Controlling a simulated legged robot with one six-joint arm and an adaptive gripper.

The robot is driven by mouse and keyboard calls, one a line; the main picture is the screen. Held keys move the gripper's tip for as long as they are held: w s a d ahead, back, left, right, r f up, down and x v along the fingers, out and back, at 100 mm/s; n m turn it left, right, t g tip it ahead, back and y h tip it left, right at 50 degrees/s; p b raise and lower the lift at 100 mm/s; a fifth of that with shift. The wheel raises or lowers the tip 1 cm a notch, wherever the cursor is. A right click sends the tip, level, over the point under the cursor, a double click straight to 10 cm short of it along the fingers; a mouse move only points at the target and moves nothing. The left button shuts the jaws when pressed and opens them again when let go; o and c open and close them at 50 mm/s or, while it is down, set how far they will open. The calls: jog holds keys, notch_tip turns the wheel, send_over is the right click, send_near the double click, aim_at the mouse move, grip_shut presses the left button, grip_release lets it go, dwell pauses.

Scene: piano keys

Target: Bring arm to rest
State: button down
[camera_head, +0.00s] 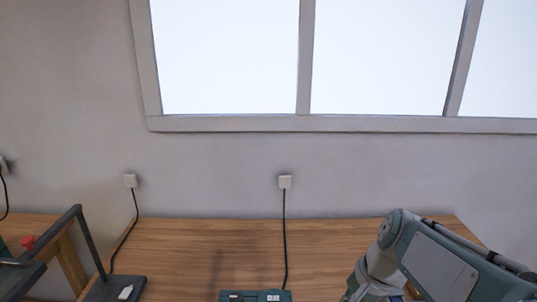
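My arm shows at the lower right in the head view, a grey and teal link reaching in over the right part of the wooden table (190,250). Its lower joints run down past the bottom edge of the picture. My gripper is outside the frame, so its state does not show. No piano keys can be made out. A teal device (255,296) sits at the bottom centre, mostly cut off by the picture edge.
A dark metal frame (90,243) stands at the left with a red knob (28,242) near it. A wall with a large window (300,124) rises behind. The middle of the table is bare.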

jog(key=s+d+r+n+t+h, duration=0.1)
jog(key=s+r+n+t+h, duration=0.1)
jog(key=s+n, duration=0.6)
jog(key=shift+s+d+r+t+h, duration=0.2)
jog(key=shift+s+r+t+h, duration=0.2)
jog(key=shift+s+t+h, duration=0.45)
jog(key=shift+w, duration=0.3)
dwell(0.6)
